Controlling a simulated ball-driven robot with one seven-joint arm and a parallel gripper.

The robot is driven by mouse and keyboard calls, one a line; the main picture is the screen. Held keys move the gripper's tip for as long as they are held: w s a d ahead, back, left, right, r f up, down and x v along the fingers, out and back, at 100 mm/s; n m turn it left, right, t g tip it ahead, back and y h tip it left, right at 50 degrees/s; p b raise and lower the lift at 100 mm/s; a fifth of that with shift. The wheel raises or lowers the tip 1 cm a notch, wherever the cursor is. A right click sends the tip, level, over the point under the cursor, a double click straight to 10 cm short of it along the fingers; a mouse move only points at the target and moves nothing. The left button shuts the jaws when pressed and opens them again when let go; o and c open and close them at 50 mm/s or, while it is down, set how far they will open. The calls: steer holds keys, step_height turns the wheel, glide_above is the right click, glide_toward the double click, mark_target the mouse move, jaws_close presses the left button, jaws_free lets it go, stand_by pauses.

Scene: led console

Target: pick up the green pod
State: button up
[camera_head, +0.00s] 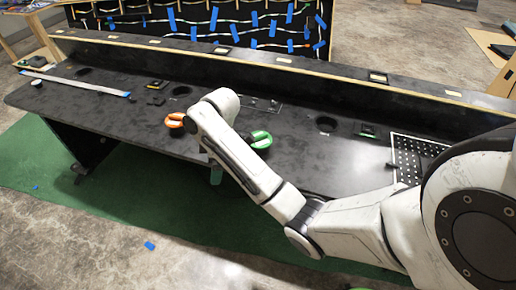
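My arm reaches in from the lower right and bends over the console's front edge. Its upper end lies between the green pod and an orange, similar pod. Nothing visible is holding the green pod.
The orange pod (175,120) sits left of my arm. A perforated plate (415,153) lies at the right, and a white and blue strip (75,84) at the left. Dark round holes open in the top. A raised ledge (300,67) runs along the back.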

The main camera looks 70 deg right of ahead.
steer(key=s+d+r+n+h+b, duration=0.1)
steer(key=d+r+n, duration=0.15)
steer(key=d, duration=0.95)
step_height(320, 180, up, 2)
steer(key=g+b, duration=0.1)
steer(key=g, duration=0.1)
glide_above(260, 135)
steer(key=shift+r+h, duration=0.1)
steer(key=shift+h, duration=0.2)
step_height(260, 135, down, 5)
steer(key=b, duration=0.3)
steer(key=shift+a+f, duration=0.1)
steer(key=shift+f, duration=2.45)
steer(key=shift+c, duration=0.3)
steer(key=c, duration=0.7)
steer(key=shift+o, duration=0.2)
